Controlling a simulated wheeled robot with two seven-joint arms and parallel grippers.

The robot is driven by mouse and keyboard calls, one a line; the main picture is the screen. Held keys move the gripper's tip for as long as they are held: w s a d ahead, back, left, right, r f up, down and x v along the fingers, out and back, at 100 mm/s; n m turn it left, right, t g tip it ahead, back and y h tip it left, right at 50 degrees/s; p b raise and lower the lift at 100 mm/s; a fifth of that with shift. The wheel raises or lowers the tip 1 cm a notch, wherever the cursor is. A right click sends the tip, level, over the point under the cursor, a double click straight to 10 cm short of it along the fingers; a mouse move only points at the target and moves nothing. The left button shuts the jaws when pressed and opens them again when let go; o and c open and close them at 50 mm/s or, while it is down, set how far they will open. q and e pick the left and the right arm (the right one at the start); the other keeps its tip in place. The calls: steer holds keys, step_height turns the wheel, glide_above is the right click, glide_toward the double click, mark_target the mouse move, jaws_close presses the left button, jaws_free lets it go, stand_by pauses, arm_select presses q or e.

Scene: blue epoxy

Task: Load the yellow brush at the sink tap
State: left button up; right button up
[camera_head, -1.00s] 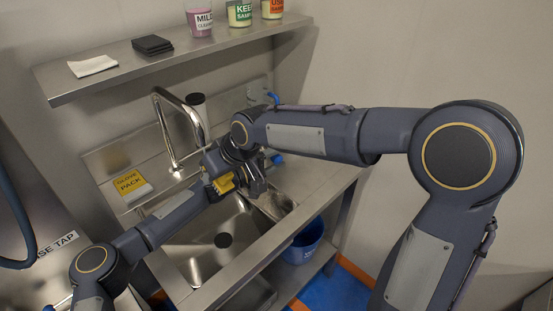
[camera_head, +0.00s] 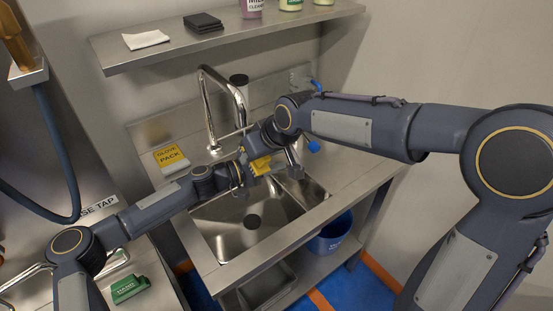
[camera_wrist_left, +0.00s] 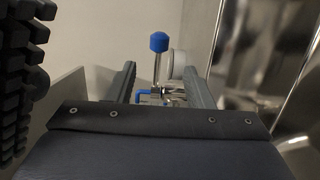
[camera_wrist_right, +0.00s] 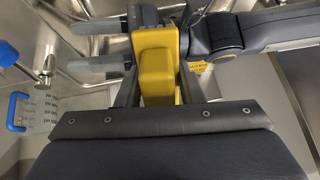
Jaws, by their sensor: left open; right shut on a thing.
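The yellow brush (camera_wrist_right: 157,72) is held between the fingers of my right gripper (camera_wrist_right: 157,92), which is shut on it. In the head view the brush (camera_head: 260,165) is above the sink (camera_head: 225,235), right of the tall curved tap (camera_head: 207,100). My left gripper is open and empty. Its fingers (camera_wrist_right: 75,45) show beside the brush in the right wrist view, pointing left. In the left wrist view, a blue-topped lever (camera_wrist_left: 158,43) shows beyond and between its open fingers (camera_wrist_left: 161,78). The bristles are not clearly visible.
A yellow glove pack (camera_head: 170,156) lies left of the tap. A shelf (camera_head: 120,60) with a cloth, dark pads and jars is above. A blue bucket (camera_head: 330,236) stands below right. A green box (camera_head: 129,289) lies lower left. My arms crowd the space over the sink.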

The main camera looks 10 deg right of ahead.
mark_target(312, 151)
arm_select(q)
steer(key=shift+c, duration=0.6)
steer(key=a, duration=0.3)
steer(key=s+a, duration=0.1)
steer(key=a, duration=0.2)
steer(key=shift+s, duration=0.2)
jaws_close()
arm_select(e)
steer(key=shift+a, duration=0.1)
arm_select(q)
steer(key=d, duration=0.4)
steer(key=w+d, duration=0.1)
steer(key=d, duration=0.4)
steer(key=w+d, duration=0.1)
steer(key=d, duration=0.3)
steer(key=shift+w+d, duration=0.25)
steer(key=d, duration=0.2)
steer(key=shift+s+d, duration=0.2)
steer(key=shift+d, duration=0.1)
steer(key=shift+a+r, duration=0.1)
